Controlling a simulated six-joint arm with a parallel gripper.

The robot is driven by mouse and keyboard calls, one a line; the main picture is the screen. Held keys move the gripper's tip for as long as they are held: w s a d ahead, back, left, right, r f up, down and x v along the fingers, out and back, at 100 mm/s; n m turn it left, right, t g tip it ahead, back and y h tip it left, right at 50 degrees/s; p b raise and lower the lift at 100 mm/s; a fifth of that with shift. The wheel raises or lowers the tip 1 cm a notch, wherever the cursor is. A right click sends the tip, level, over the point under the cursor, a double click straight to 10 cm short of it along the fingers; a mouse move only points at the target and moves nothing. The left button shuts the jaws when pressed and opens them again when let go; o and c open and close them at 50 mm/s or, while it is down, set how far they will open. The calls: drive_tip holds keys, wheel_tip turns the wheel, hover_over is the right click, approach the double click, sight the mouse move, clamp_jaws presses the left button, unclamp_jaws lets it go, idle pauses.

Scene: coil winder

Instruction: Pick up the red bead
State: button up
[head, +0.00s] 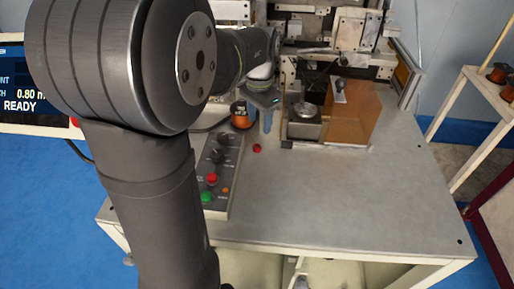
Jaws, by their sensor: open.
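The small red bead (257,148) lies on the grey metal table top, just right of the control box. My gripper (267,122) is above and slightly behind the bead, pointing down, apart from it. Its fingers are small in this view and one partly hides the other; no object shows between them. My arm covers the left part of the view.
The control box (223,168) with knobs and red and green buttons stands left of the bead. An orange-brown spool (241,116) stands behind it. The winder's orange guard (352,112) and metal block (304,122) are at the back right. The table's right front (360,200) is clear.

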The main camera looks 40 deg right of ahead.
sight(257, 146)
wheel_tip(257, 146, down, 3)
drive_tip(key=shift+f, duration=0.2)
drive_tip(key=shift+w+a+f, duration=0.1)
drive_tip(key=shift+a+f, duration=0.1)
drive_tip(key=shift+f, duration=1.15)
drive_tip(key=shift+a+f, duration=0.15)
drive_tip(key=shift+f, duration=1.2)
drive_tip(key=shift+c, duration=0.5)
drive_tip(key=c, duration=0.9)
